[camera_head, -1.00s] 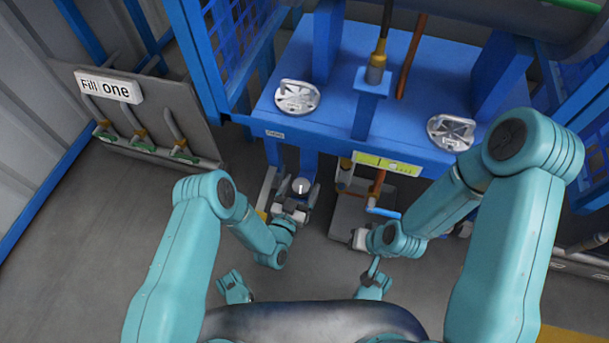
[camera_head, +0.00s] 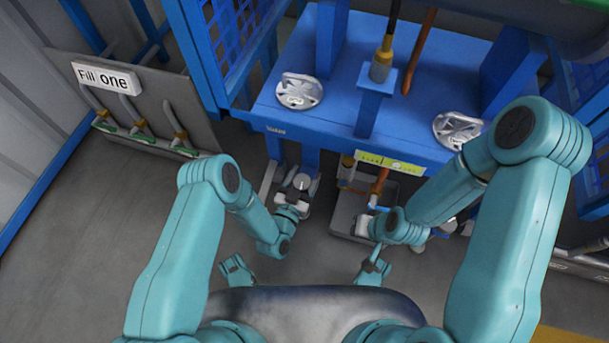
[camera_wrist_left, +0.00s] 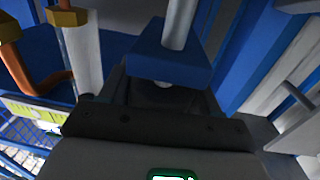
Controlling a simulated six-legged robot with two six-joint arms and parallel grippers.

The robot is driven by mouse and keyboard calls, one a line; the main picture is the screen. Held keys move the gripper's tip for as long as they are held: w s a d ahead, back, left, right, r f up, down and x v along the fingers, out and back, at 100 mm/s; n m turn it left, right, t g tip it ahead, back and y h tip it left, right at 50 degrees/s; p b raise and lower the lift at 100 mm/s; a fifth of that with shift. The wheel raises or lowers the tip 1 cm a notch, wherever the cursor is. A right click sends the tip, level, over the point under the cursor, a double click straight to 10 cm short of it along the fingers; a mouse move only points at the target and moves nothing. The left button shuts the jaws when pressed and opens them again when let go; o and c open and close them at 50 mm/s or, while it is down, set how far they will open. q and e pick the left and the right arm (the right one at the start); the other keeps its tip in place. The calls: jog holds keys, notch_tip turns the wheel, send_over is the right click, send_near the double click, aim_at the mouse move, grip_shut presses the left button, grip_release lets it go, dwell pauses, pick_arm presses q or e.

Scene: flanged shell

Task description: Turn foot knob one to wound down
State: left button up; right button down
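A small grey round knob (camera_head: 302,182) with a pale mark sits low under the front of the blue table, on a foot post. I take it for foot knob one, but I can read no label on it. My left gripper (camera_head: 297,203) is at the knob's near side, very close to it or touching. In the left wrist view, its dark body fills the lower middle, below a blue block (camera_wrist_left: 168,62) with a pale rod. The knob cannot be made out there, and the finger gap is unclear. My right gripper (camera_head: 364,226) is low by a grey tray, its fingers too small to read.
The blue table (camera_head: 340,117) carries silver round plates (camera_head: 299,91) and a central brass-ended pipe (camera_head: 383,64). A grey tray (camera_head: 343,214) with an orange pipe lies below a yellow-green label (camera_head: 389,163). A "Fill one" panel (camera_head: 105,78) stands left. Open floor lies at left.

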pick_arm(q)
jog(key=c, duration=0.3)
jog(key=shift+c, duration=0.2)
jog(key=shift+h, duration=0.3)
jog(key=m+g+h, duration=0.2)
jog(key=m+h, duration=0.1)
jog(key=shift+d, duration=0.1)
jog(key=m+g+h, duration=0.3)
jog(key=g+h, duration=0.1)
jog(key=m+g+h, duration=0.1)
jog(key=m+g, duration=0.1)
jog(key=g, duration=0.1)
jog(key=shift+s+d+m+h, duration=0.3)
jog(key=shift+h, duration=0.1)
jog(key=m+g, duration=0.1)
jog(key=g, duration=0.1)
jog(key=m+g+h, duration=0.1)
jog(key=m+g, duration=0.2)
jog(key=g, duration=0.2)
jog(key=shift+s+d+h, duration=0.1)
jog(key=shift+s+h, duration=0.2)
jog(key=shift+s+m+g, duration=0.15)
jog(key=shift+m+g, duration=0.8)
jog(key=shift+g, duration=0.35)
jog(key=shift+s+m+g, duration=0.15)
jog(key=shift+m+g, duration=0.8)
jog(key=shift+g, duration=0.35)
jog(key=shift+s+m+g+y, duration=0.1)
jog(key=shift+m+g+y, duration=0.3)
jog(key=shift+g+y, duration=0.15)
